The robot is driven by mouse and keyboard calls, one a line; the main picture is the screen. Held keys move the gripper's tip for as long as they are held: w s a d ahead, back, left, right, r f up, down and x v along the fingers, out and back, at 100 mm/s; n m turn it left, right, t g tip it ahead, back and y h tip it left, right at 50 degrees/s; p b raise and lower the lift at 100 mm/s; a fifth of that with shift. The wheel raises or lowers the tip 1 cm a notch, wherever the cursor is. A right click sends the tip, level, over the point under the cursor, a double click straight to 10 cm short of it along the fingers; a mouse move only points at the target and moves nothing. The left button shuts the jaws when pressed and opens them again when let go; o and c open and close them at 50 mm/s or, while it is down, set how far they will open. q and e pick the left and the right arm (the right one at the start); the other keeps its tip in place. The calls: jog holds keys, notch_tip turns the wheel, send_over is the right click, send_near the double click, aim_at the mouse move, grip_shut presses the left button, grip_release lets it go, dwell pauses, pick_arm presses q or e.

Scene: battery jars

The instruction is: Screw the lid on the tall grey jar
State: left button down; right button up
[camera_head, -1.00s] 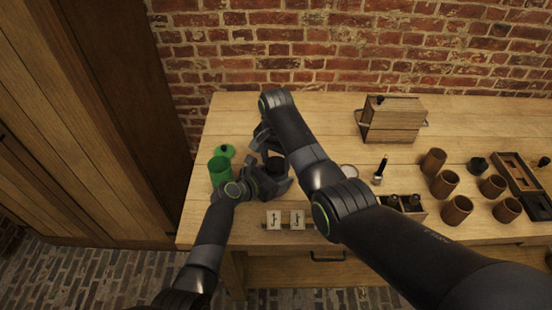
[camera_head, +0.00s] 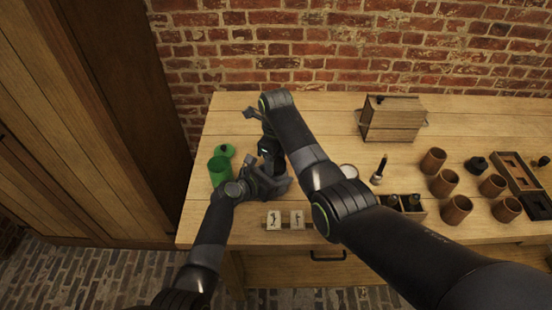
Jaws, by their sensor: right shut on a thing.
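My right gripper (camera_head: 266,150) points down over the left part of the bench, just above my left gripper (camera_head: 270,183). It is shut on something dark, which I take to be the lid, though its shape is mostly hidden. My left gripper is low at a dark shape between the two hands, likely the tall grey jar. The fingers and the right arm cover most of it, so I cannot tell whether the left jaws are closed on it or whether lid and jar touch.
A green jar (camera_head: 219,172) and a green lid (camera_head: 225,150) stand close left of the grippers. A pale disc (camera_head: 348,171), wooden box (camera_head: 391,119), brown cups (camera_head: 443,183) and dark tray (camera_head: 527,187) lie right.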

jog(key=shift+m, duration=1.2)
jog(key=o, duration=0.9)
jog(key=shift+s+a, duration=0.15)
jog(key=shift+s, duration=0.05)
jog(key=shift+w+r, duration=0.15)
jog(key=shift+r, duration=2.15)
jog(key=shift+c, duration=0.2)
